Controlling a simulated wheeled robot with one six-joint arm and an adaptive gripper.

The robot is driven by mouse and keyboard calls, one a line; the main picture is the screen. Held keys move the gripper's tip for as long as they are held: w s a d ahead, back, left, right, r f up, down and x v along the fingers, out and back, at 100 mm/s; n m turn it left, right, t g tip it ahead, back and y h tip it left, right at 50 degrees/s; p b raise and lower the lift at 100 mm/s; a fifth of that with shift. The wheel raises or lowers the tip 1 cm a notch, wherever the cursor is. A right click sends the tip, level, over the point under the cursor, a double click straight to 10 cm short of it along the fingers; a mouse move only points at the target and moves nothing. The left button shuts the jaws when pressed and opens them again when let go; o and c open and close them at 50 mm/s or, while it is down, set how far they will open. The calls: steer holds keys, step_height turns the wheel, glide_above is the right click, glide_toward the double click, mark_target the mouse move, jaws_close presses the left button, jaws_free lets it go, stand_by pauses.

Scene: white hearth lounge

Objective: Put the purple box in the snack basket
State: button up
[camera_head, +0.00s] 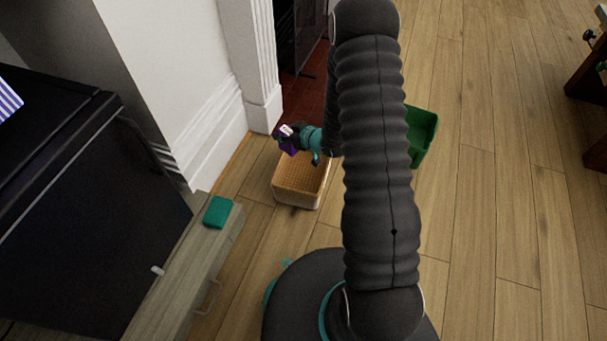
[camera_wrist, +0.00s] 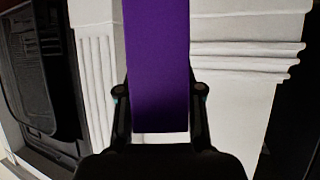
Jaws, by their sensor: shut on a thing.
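The purple box (camera_wrist: 157,65) is between the two fingers of my gripper (camera_wrist: 160,110) in the wrist view, and the fingers are shut on it. In the head view the purple box (camera_head: 288,148) shows small at the tip of my gripper (camera_head: 290,137), near the far left edge of the snack basket. The snack basket (camera_head: 297,198) is a tan, open-topped basket standing on the wood floor. My gripper is above the basket's far side. Part of the basket's right side lies close to my arm. The inside of the basket that shows looks empty.
A green bin (camera_head: 424,135) stands on the floor right of my arm. A teal box (camera_head: 217,211) lies on a low wooden cabinet (camera_head: 205,250) at left, beside a large black unit (camera_head: 85,210). A white fireplace surround (camera_head: 215,120) rises behind.

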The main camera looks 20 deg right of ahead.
steer(key=s+d+f+n+g+y, duration=0.1)
steer(key=s+f+n+g+y, duration=0.3)
steer(key=s+f+n, duration=0.15)
steer(key=b, duration=0.2)
glide_above(294, 187)
steer(key=shift+f, duration=5.2)
steer(key=shift+f, duration=0.1)
steer(key=shift+f, duration=0.15)
steer(key=o, duration=1.2)
steer(key=shift+c, duration=0.2)
